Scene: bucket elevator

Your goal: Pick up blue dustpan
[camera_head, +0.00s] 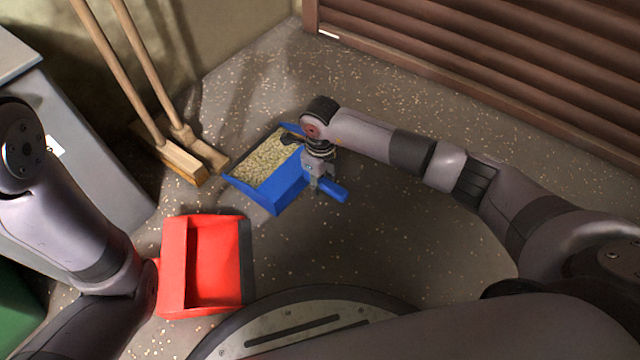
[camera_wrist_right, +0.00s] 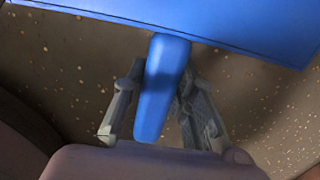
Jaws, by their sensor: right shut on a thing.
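The blue dustpan (camera_head: 290,194) is in the middle of the head view, filled with pale yellowish grains (camera_head: 265,160). Its short blue handle (camera_head: 333,189) points to the right. My right gripper (camera_head: 319,180) is at the handle. In the right wrist view, the gripper's two fingers (camera_wrist_right: 155,100) stand on either side of the blue handle (camera_wrist_right: 160,85), shut on it, with the pan body (camera_wrist_right: 230,25) beyond. I cannot tell whether the pan touches the floor. My left arm comes in at the left of the head view, and its gripper is out of sight.
A red dustpan (camera_head: 216,262) lies on the speckled floor nearer to me. Two brooms (camera_head: 178,158) lean at the wall behind, left of the blue dustpan. A grey cabinet (camera_head: 75,140) stands left. A brown slatted shutter (camera_head: 500,60) is at the back right. Floor between is clear.

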